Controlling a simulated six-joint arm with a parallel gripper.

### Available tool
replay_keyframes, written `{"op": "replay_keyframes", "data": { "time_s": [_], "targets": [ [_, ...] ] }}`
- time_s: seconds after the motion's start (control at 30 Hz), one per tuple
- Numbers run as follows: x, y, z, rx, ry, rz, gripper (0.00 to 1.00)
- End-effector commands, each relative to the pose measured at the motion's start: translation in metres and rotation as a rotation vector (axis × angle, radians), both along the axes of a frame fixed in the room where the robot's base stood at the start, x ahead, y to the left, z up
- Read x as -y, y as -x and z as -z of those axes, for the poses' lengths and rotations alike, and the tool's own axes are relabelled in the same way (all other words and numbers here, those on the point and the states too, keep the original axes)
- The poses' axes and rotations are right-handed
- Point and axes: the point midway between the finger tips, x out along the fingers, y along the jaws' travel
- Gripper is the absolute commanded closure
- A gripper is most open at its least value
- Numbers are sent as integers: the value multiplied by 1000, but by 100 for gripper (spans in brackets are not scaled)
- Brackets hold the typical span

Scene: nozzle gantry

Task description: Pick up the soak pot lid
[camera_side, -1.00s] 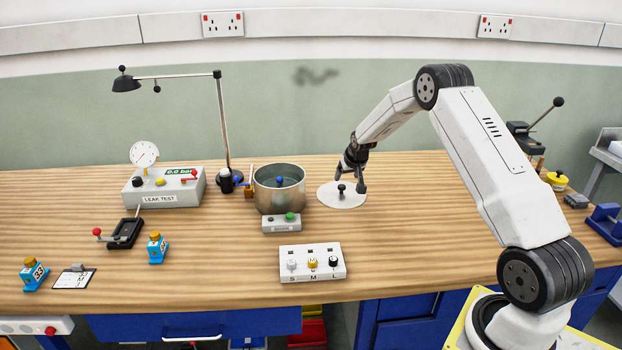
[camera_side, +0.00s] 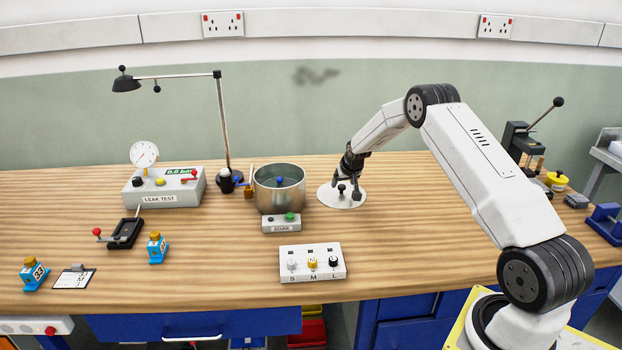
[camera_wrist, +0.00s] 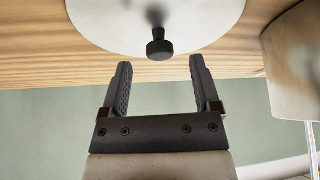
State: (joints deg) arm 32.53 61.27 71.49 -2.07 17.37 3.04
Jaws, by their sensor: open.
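The soak pot lid (camera_side: 328,200) is a pale round disc with a black knob (camera_side: 341,190) standing up at its middle. It lies flat on the bench just right of the steel pot. In the wrist view the lid (camera_wrist: 200,22) is at the top, and its knob (camera_wrist: 159,47) lies between the lines of my fingers, just beyond their tips. My gripper (camera_side: 347,193) is low over the lid with its fingers pointing down around the knob's place. In the wrist view my gripper (camera_wrist: 159,66) is open and empty; I cannot tell if the fingers touch the lid.
The steel soak pot (camera_side: 279,195) stands open left of the lid, with something blue inside; its side shows in the wrist view (camera_wrist: 295,70). A small control box (camera_side: 282,223) and a nozzle rack (camera_side: 313,264) sit in front. A lamp (camera_side: 222,120) stands behind left.

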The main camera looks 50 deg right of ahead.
Motion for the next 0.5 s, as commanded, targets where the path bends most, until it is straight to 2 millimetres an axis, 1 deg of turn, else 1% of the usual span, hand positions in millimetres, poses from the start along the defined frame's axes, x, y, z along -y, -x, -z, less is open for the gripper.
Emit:
{"op": "replay_keyframes", "data": {
  "time_s": [0.03, 0.2, 0.33, 0.5],
  "targets": [
    [1, -2, 5, -1, -1, 0, 20],
    [6, -9, 19, 0, -1, 0, 20],
    [8, -12, 25, 0, -2, -1, 20],
    [9, -14, 28, 0, -2, -1, 20]
  ]
}}
